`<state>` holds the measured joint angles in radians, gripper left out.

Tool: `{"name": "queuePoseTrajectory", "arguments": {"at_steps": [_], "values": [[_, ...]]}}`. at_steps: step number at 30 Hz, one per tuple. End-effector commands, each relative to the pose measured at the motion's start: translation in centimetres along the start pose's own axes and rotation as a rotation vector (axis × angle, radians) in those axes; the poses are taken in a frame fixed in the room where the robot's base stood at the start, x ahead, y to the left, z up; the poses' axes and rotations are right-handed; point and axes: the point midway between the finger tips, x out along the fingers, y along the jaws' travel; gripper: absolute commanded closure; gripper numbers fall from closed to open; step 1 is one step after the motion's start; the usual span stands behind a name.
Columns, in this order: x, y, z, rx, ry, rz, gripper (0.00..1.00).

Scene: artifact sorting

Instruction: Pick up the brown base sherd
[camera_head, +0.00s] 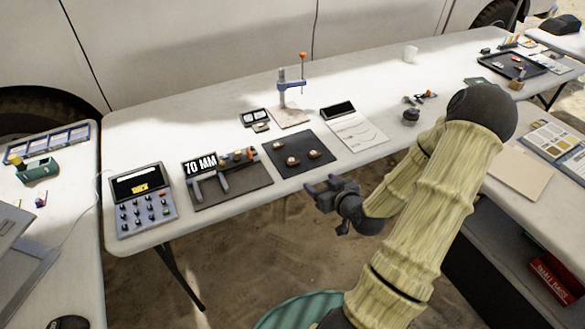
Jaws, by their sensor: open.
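A dark square mat (299,139) lies near the front edge of the long white table. On it are small pieces: a brown one (314,154) at the right, a brown and pale one (292,161) at the front, and a pale one (278,146) at the back left. They are too small to tell which is the base sherd. My gripper (312,188) is open and empty, apart from the pieces. It shows just below the mat in the picture, by the table's front edge.
A board with a "70 MM" display (199,165) and a button panel (146,213) stand left of the mat. A white sheet with a dark top (354,128) lies right of it. A stand with a red-topped post (303,75) is behind.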

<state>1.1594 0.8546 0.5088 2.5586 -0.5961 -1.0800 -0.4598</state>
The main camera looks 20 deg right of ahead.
Motion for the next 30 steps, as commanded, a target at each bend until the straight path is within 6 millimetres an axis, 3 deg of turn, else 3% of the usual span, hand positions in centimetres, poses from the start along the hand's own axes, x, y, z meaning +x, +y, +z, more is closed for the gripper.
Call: {"name": "queuePoseTrajectory", "arguments": {"at_steps": [11, 30], "values": [[0.1, 0.1, 0.0, 0.000, 0.005, 0.002, 0.36], [2.4, 0.1, 0.3, -0.002, 0.005, 0.003, 0.36]]}}
